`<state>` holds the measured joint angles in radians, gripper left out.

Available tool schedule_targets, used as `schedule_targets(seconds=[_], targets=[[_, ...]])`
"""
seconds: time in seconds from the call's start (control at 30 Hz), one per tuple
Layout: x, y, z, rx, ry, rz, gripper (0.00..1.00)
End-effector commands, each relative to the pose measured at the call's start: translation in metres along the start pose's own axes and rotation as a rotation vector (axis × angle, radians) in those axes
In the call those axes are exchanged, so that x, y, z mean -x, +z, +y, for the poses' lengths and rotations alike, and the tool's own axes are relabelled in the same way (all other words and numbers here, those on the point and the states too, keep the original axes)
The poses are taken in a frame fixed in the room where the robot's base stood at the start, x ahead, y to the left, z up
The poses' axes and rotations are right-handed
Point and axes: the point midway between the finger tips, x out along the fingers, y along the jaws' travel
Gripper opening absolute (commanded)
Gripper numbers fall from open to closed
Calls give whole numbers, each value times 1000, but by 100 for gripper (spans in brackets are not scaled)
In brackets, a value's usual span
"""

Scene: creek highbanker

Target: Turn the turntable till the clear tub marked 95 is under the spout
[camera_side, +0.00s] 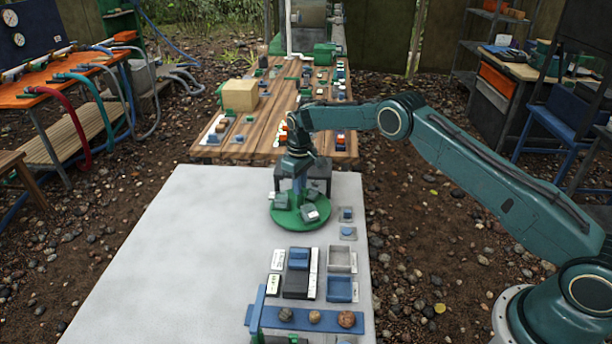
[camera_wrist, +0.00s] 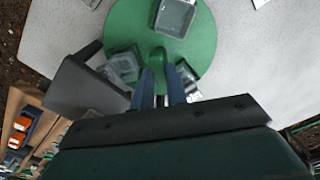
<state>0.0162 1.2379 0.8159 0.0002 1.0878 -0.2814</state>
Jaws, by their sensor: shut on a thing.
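The green round turntable (camera_side: 288,222) stands on the pale table. It also shows in the wrist view (camera_wrist: 125,28). Clear greyish tubs sit on it, one near its front right edge (camera_side: 311,213) and one at its left (camera_side: 280,201). The wrist view shows one tub at the top (camera_wrist: 175,17) and one at the left (camera_wrist: 122,67). I cannot read any tub's mark. My gripper (camera_side: 299,190) points down over the turntable. In the wrist view its blue fingers (camera_wrist: 160,84) are shut on a green upright handle (camera_wrist: 158,58). I cannot make out the spout for sure.
Small trays (camera_side: 341,289), a dark block (camera_side: 296,286) and a blue rack (camera_side: 300,325) with round stones lie in front. The left of the pale table (camera_side: 180,260) is clear.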

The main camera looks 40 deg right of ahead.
Motion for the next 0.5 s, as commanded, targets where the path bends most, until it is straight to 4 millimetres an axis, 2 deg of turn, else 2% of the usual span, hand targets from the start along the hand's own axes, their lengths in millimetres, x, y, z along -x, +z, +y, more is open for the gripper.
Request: schedule_targets(seconds=[0.27,0.5], targets=[[0,-1,-2,21,-1,1,0],[0,-1,-2,168,-1,1,0]])
